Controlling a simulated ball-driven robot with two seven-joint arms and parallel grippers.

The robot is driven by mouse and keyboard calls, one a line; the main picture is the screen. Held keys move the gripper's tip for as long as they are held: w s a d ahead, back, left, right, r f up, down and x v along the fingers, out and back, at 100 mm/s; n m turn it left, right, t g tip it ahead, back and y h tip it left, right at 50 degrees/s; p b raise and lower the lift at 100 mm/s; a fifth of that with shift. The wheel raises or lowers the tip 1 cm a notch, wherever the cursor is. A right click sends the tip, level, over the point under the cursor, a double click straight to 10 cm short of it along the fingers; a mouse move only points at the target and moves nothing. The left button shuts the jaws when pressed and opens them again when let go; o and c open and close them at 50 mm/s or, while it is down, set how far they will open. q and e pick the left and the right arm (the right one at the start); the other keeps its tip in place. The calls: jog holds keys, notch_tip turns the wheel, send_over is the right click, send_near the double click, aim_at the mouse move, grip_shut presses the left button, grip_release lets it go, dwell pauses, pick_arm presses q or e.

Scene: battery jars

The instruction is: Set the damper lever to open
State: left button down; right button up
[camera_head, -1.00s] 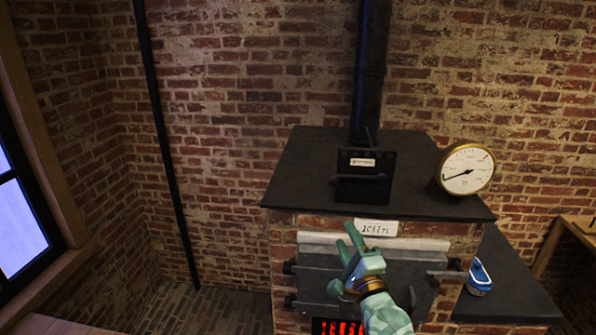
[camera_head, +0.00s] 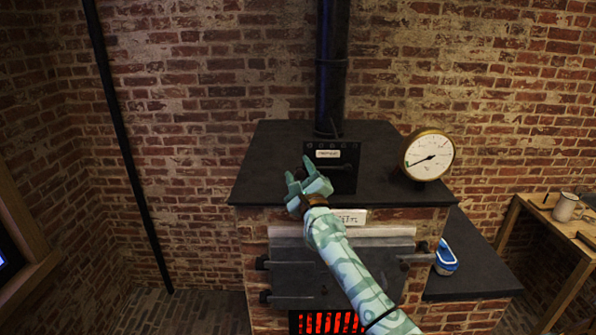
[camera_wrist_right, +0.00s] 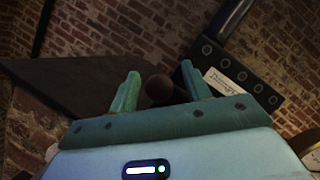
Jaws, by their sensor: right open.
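The damper box (camera_head: 343,178) is a black plate with a small white label (camera_head: 328,154), standing on the kiln's dark top at the foot of the flue pipe. Its lever ends in a round brown knob (camera_wrist_right: 159,88), seen in the right wrist view between my open fingers. My right gripper (camera_head: 298,176) is open at the left side of the damper box, in front of the knob in the head view. In the right wrist view the gripper (camera_wrist_right: 158,90) shows nothing clearly held. The knob is hidden in the head view. My left gripper is not in view.
The kiln top (camera_head: 270,165) is mostly bare. A round gauge (camera_head: 429,155) stands at its right. The black flue pipe (camera_head: 332,70) rises behind. Below are the kiln door (camera_head: 300,270) and glowing grate. A blue-white object (camera_head: 446,258) sits on the right ledge.

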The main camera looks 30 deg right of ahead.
jog(key=shift+w+d+r, duration=0.1)
jog(key=shift+w+d, duration=0.05)
jog(key=shift+w, duration=0.55)
jog(key=shift+s, duration=0.1)
grip_shut()
jog(key=shift+r, duration=0.1)
